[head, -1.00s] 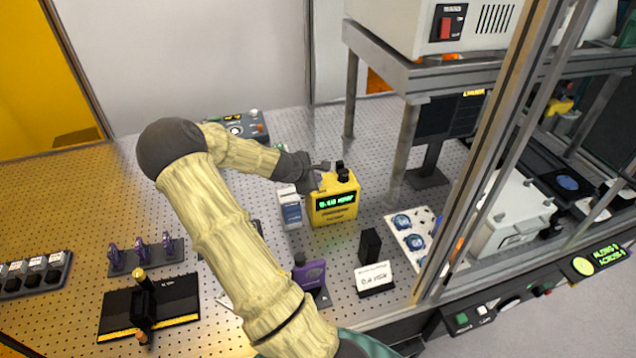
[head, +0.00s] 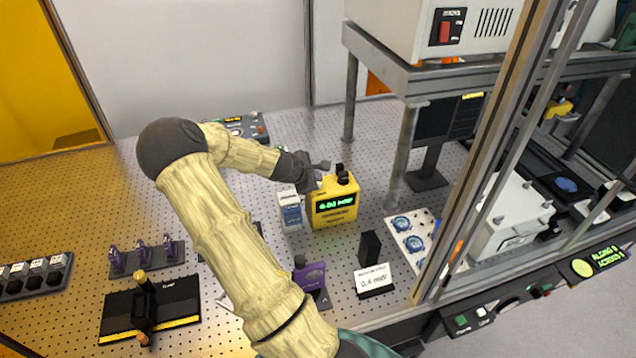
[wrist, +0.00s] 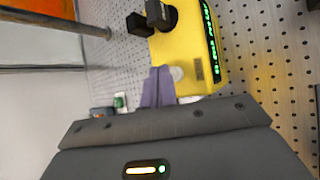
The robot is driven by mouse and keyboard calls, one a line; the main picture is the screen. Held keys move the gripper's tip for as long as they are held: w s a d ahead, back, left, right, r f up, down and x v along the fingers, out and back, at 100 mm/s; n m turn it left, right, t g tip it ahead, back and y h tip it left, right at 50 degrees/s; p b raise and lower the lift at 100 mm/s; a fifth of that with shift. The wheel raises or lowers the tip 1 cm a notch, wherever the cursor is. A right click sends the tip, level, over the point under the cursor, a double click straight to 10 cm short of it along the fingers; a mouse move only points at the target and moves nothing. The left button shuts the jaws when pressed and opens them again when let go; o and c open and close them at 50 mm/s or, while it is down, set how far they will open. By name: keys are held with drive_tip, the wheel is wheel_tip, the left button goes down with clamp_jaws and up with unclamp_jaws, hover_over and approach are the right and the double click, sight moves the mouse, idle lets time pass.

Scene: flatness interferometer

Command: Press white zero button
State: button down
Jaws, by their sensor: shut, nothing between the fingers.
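A yellow meter (head: 333,211) with a green lit display (head: 335,203) and black knobs on top stands upright on the perforated bench. In the wrist view the yellow meter (wrist: 180,50) shows a round white button (wrist: 177,73) on its top face. My gripper (wrist: 158,86) is shut and empty, its purple-grey fingers together. The fingertips are right beside the white button and partly overlap its edge in the picture; I cannot tell whether they touch it. In the head view my gripper (head: 317,178) is at the meter's upper left, and the button is hidden.
A blue-and-white box (head: 290,212) stands just left of the meter. A small black block (head: 370,247) and a white card (head: 373,279) are in front of it. A metal shelf post (head: 400,155) rises to the right. A purple holder (head: 313,285) stands nearer.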

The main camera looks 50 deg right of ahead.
drive_tip(key=shift+r, duration=0.25)
wheel_tip(320, 180, up, 5)
drive_tip(key=p, duration=0.3)
drive_tip(key=shift+p, duration=0.3)
drive_tip(key=shift+f, duration=0.1)
idle(0.7)
drive_tip(key=a+f+m+y, duration=0.1)
drive_tip(key=a, duration=0.2)
drive_tip(key=a+m+y+b, duration=0.1)
drive_tip(key=a, duration=0.2)
drive_tip(key=s+a+f+m+b, duration=0.1)
drive_tip(key=a, duration=0.2)
drive_tip(key=shift+f+m+y, duration=0.3)
drive_tip(key=shift+f+y, duration=0.05)
drive_tip(key=shift+y, duration=0.05)
drive_tip(key=s+a+r+m+y+b, duration=0.1)
drive_tip(key=s+a+m+y+b, duration=0.2)
drive_tip(key=a, duration=1.2)
drive_tip(key=s+a+r+m+t+y+b, duration=0.1)
drive_tip(key=s+a+m+y+b, duration=0.2)
drive_tip(key=s+a, duration=0.5)
drive_tip(key=a, duration=0.7)
drive_tip(key=shift+s+m, duration=0.35)
drive_tip(key=shift+m, duration=0.05)
